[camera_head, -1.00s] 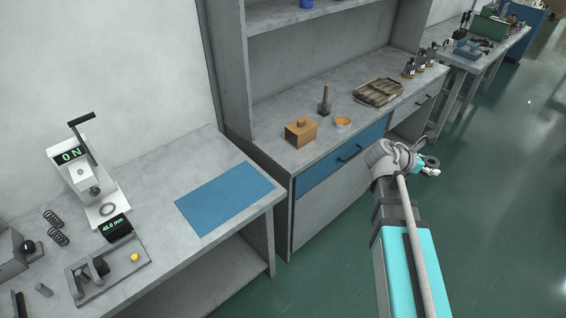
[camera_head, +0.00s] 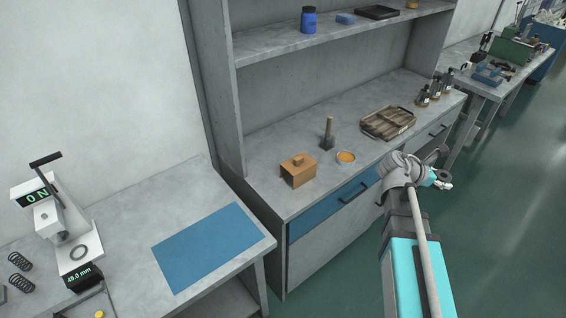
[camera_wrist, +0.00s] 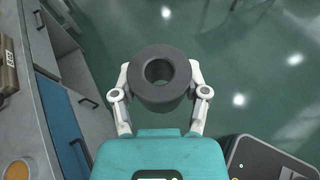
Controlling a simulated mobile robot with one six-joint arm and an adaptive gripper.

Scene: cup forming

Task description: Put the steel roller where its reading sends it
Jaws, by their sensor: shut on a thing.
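The steel roller (camera_wrist: 160,99) is a thick dark grey ring with a round bore. In the wrist view my gripper (camera_wrist: 160,84) is shut on it, one white finger at each side, and holds it over the green floor. In the head view my gripper (camera_head: 441,181) is small and lies out in front of the cabinet, clear of its top. A white press (camera_head: 57,222) on the left bench shows 0 N. The black readout (camera_head: 80,276) by its foot seems to show about 45 mm; its last digit is hard to read.
A blue mat (camera_head: 207,246) lies bare on the left bench. The cabinet top holds an ochre box (camera_head: 297,172), an orange-filled dish (camera_head: 346,157), an upright-handled tool (camera_head: 327,135), a wooden tray (camera_head: 388,123) and dark bottles (camera_head: 435,90). The blue drawer (camera_head: 340,203) is shut. The floor at right is open.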

